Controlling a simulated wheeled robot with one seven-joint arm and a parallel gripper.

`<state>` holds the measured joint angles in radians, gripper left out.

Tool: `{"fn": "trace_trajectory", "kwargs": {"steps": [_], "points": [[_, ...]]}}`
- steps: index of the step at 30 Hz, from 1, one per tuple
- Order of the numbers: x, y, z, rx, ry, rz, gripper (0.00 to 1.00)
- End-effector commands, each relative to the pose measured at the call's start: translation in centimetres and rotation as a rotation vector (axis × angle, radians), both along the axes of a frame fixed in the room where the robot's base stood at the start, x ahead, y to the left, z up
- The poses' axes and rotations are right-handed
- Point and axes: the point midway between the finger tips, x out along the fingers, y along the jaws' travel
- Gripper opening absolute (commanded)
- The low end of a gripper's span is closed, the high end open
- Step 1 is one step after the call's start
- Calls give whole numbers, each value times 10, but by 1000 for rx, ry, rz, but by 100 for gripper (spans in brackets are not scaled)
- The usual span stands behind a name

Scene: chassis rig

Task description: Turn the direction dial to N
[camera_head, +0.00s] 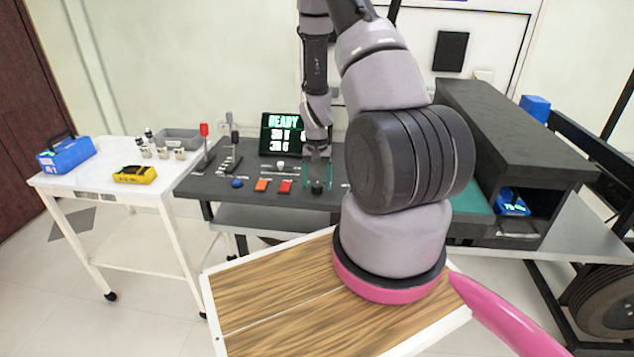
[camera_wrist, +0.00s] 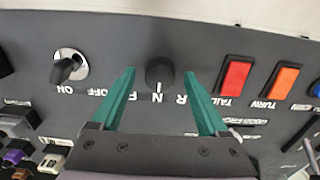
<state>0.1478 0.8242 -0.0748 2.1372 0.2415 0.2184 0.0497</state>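The direction dial (camera_wrist: 160,71) is a round black knob on the dark panel, with the letters F, N and R beside it. The letters appear upside down in the wrist view. A short white line lies between the knob's middle and the N, so the dial appears to be at N. My gripper (camera_wrist: 162,76) is open, its teal fingers on either side of the dial with a gap on each side. In the head view, my gripper (camera_head: 317,176) is over the panel and the dial (camera_head: 317,187) shows as a small dark knob between the fingers.
Red (camera_wrist: 235,78) and orange (camera_wrist: 281,83) rocker switches sit right of the dial in the wrist view. A key switch (camera_wrist: 68,67) marked ON and OFF is left. A screen (camera_head: 282,134) reading READY stands behind the panel. A wooden-topped surface (camera_head: 270,305) is in front.

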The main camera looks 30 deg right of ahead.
Motion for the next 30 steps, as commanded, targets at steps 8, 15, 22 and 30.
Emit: {"fn": "trace_trajectory", "kwargs": {"steps": [8, 15, 22, 30], "points": [[1, 0, 11, -1, -2, 0, 78], [1, 0, 58, -1, -5, 1, 78], [1, 0, 96, -1, -3, 1, 78], [0, 0, 108, 0, 0, 0, 78]]}}
